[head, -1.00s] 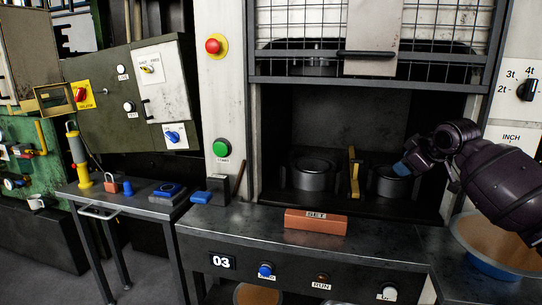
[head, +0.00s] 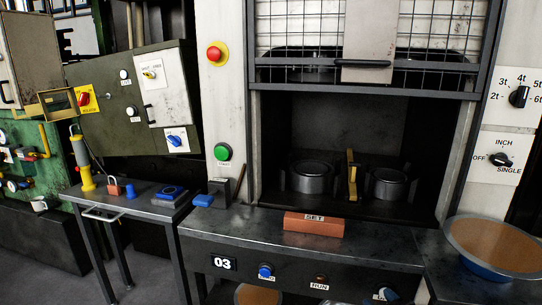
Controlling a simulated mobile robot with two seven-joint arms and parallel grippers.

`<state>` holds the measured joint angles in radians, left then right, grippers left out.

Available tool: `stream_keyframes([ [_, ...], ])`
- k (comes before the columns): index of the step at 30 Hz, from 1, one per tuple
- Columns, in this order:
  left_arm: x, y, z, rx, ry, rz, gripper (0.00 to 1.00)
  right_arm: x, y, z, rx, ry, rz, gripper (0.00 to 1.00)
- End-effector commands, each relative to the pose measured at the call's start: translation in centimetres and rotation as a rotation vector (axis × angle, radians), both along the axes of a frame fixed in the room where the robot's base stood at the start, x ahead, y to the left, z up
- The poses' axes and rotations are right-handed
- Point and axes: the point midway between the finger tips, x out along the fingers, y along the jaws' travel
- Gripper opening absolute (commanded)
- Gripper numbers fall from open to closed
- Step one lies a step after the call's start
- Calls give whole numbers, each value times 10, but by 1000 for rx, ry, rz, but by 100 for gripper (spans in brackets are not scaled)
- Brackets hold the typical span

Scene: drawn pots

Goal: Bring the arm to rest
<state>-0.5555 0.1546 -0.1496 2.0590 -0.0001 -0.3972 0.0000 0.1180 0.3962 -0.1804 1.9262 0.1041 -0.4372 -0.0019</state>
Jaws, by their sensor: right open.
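Neither of my grippers nor my arms show in the head view now. Two dark metal pots, the left pot (head: 309,180) and the right pot (head: 388,186), stand upright inside the open press bay. A yellow upright piece (head: 352,178) stands between them. Nothing of mine is in the bay or over the bench in front of it.
The wire-mesh guard (head: 420,45) is raised above the bay. A red block marked SET (head: 314,226) lies on the press bench (head: 260,232). A wide bowl with brown contents (head: 495,245) stands at right. A side table (head: 150,208) with small items stands at left.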

Motion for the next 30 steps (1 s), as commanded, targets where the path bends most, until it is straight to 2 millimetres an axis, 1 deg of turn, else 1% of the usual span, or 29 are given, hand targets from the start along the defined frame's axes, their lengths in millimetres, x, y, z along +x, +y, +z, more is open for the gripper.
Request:
stream_keyframes([
  [1,0,0,2,0,-1,1,43,-19,0,-9,13,10,-16,46],
  [8,-3,-1,3,-6,4,10,43,-99,-7,-53,47,93,-97,46],
  [9,-4,-1,4,-7,3,12,43,-114,-8,-61,54,118,-114,46],
  [11,-4,-1,6,-9,2,14,43,-136,-11,-73,66,154,-140,46],
  [12,-5,-1,7,-10,2,15,43,-151,-12,-81,79,182,-158,46],
  [14,-5,-1,8,-10,2,16,43,-174,-14,-94,95,226,-184,46],
  [15,-5,-1,9,-10,1,16,43,-190,-16,-102,104,255,-202,46],
  [18,-4,-1,12,-10,-2,15,43,-224,-19,-122,120,324,-242,46],
  [21,-4,-1,14,-9,-5,15,43,-252,-22,-135,127,374,-268,46],
  [24,-3,-1,15,-8,-7,13,43,-268,-24,-143,127,406,-282,46],
  [27,-3,0,15,-5,-8,11,43,-276,-26,-146,125,419,-287,46],
  [30,-3,0,16,-5,-9,11,43,-277,-26,-147,124,422,-287,46],
])
